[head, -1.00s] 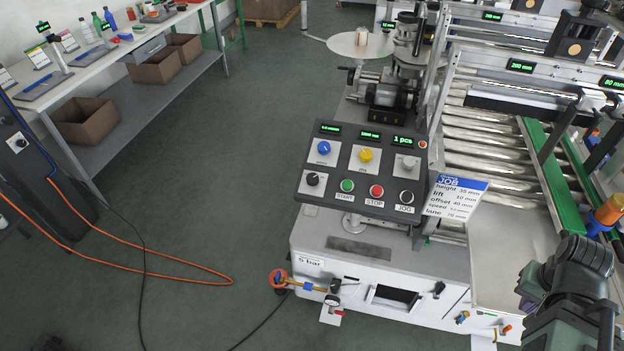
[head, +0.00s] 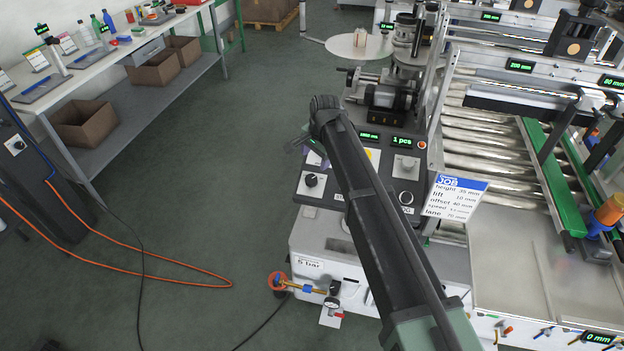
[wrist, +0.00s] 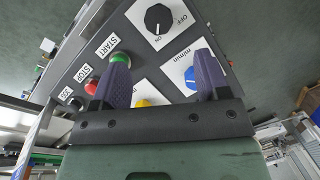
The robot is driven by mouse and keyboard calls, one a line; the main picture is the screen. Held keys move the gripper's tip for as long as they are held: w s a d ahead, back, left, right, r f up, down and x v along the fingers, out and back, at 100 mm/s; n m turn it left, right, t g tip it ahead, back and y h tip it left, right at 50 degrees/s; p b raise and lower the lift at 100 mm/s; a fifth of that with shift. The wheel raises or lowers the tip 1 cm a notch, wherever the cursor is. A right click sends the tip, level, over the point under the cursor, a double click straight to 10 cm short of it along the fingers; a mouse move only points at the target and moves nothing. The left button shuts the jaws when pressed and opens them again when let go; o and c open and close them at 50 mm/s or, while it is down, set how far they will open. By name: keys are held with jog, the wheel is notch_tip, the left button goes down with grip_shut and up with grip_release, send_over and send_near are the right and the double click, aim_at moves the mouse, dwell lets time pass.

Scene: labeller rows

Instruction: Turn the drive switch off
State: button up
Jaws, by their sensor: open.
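The drive switch is a black rotary knob (head: 312,180) on a white plate at the lower left of the control panel. In the wrist view the knob (wrist: 158,19) is at the top, with OFF and ON printed beside it; its white mark appears to be toward ON. My gripper (wrist: 163,75) is open and empty, its two purple fingers apart over the panel. The knob lies beyond the fingertips, not between them. In the head view my gripper (head: 302,142) is at the panel's left edge, partly hidden by my arm.
Beside the switch are the green START button (wrist: 119,58), the red STOP button (wrist: 91,86), a blue knob (wrist: 191,77) and a yellow knob (wrist: 143,103). A job card (head: 456,197) stands at the panel's right.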

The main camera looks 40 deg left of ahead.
aim_at(311, 178)
jog(key=f+b, duration=0.3)
jog(key=a+f+b, duration=0.1)
jog(key=f+b, duration=0.7)
jog(key=shift+a, duration=0.4)
jog(key=shift+r, duration=0.15)
jog(key=c, duration=0.9)
